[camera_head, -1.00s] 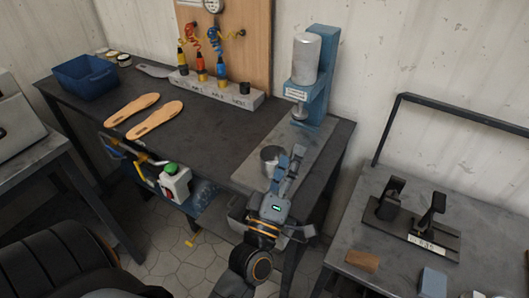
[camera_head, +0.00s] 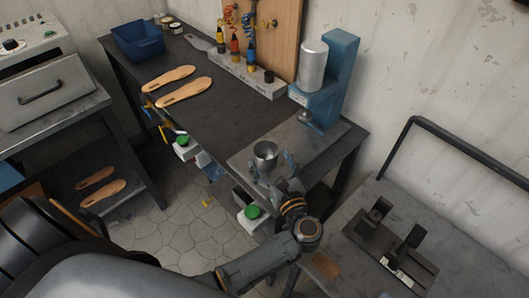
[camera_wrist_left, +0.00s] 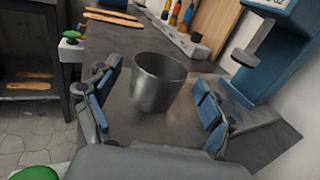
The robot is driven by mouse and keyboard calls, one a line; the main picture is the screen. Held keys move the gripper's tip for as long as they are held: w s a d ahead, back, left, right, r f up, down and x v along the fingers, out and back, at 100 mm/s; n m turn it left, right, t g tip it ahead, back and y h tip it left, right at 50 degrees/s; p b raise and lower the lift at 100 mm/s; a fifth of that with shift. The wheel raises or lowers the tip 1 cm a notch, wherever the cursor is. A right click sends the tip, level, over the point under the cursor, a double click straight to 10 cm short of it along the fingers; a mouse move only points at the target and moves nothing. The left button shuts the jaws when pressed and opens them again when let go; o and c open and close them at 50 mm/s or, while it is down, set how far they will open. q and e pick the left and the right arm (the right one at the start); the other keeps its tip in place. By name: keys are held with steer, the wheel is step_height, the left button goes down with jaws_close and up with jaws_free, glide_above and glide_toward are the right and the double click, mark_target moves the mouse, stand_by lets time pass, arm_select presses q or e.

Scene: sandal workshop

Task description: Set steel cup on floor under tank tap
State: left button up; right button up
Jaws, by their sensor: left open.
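The steel cup (camera_head: 265,155) stands upright on the grey metal plate (camera_head: 244,161) at the front right of the dark workbench. My left gripper (camera_head: 270,163) is open at the cup, with fingers to either side. In the left wrist view the empty cup (camera_wrist_left: 158,86) sits between the spread blue finger pads of my left gripper (camera_wrist_left: 157,100), with visible gaps on both sides. A small part of a blue tank (camera_head: 214,173) shows below the bench's front edge. A yellow tap-like piece (camera_head: 207,202) shows low near the tiled floor. My right gripper is out of view.
A blue press (camera_head: 341,75) stands behind the cup. Insoles (camera_head: 184,90) and a blue bin (camera_head: 139,38) lie farther left on the bench. Green-topped boxes (camera_head: 252,218) hang at the bench front. The tiled floor (camera_head: 180,230) is open left of the bench.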

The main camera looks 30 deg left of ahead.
mark_target(262, 142)
arm_select(q)
steer(key=shift+x, duration=0.8)
steer(key=shift+w+a, duration=0.15)
steer(key=shift+w, duration=0.15)
steer(key=p+x, duration=0.1)
steer(key=x, duration=0.1)
steer(key=p+x, duration=0.2)
steer(key=shift+w+a+r, duration=0.2)
steer(key=shift+a, duration=0.15)
steer(key=shift+w+a+f, duration=0.2)
steer(key=shift+w+a, duration=0.05)
steer(key=shift+a, duration=0.05)
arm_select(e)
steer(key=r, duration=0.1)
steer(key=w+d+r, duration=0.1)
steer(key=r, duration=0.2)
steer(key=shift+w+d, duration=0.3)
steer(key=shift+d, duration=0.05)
arm_select(q)
steer(key=c, duration=1)
steer(key=shift+c, duration=0.7)
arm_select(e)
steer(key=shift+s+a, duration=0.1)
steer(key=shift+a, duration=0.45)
arm_select(q)
steer(key=shift+c, duration=0.6)
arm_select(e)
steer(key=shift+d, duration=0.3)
